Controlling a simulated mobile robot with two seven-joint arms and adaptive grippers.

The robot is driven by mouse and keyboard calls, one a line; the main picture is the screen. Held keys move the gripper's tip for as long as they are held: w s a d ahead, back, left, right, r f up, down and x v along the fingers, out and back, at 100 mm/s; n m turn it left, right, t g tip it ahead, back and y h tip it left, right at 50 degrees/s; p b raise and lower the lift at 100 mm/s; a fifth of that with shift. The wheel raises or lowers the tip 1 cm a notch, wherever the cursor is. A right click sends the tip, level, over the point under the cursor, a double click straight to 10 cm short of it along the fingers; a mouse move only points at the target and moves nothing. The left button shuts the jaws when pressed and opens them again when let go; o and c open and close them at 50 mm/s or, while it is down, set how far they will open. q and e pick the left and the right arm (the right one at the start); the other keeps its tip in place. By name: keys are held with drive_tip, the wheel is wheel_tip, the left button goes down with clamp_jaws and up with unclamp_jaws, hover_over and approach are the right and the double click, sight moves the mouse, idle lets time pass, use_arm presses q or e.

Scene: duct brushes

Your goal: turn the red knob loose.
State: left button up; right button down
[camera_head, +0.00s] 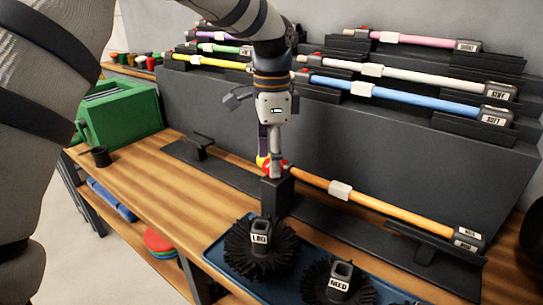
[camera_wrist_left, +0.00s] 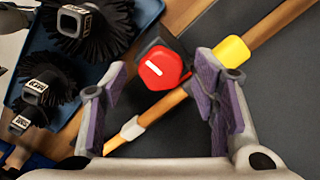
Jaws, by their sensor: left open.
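The red knob (camera_wrist_left: 161,70) is a faceted cap with a white line, seen from above on a dark block. In the head view the knob (camera_head: 284,168) shows only partly, behind my fingers and above the black block (camera_head: 277,196). My left gripper (camera_head: 270,165) points down over the knob. Its purple-padded fingers (camera_wrist_left: 161,72) are open, one either side of the knob in the wrist view, with gaps showing. My right gripper is not in view.
A blue tray (camera_head: 216,254) with black round brushes (camera_head: 262,250) lies in front of the block. Stepped dark racks with coloured rods (camera_head: 420,98) rise behind. A green box (camera_head: 120,115) stands at the left. The wooden bench (camera_head: 135,178) is mostly clear on the left.

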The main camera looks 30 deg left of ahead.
use_arm(q)
drive_tip(key=shift+w+f, duration=0.1)
drive_tip(key=shift+f, duration=0.15)
drive_tip(key=c, duration=1.2)
drive_tip(key=shift+o, duration=0.2)
drive_tip(key=shift+n, duration=0.3)
drive_tip(key=n, duration=0.8)
drive_tip(key=shift+n, duration=0.3)
drive_tip(key=n, duration=0.4)
drive_tip(key=shift+n, duration=2.5)
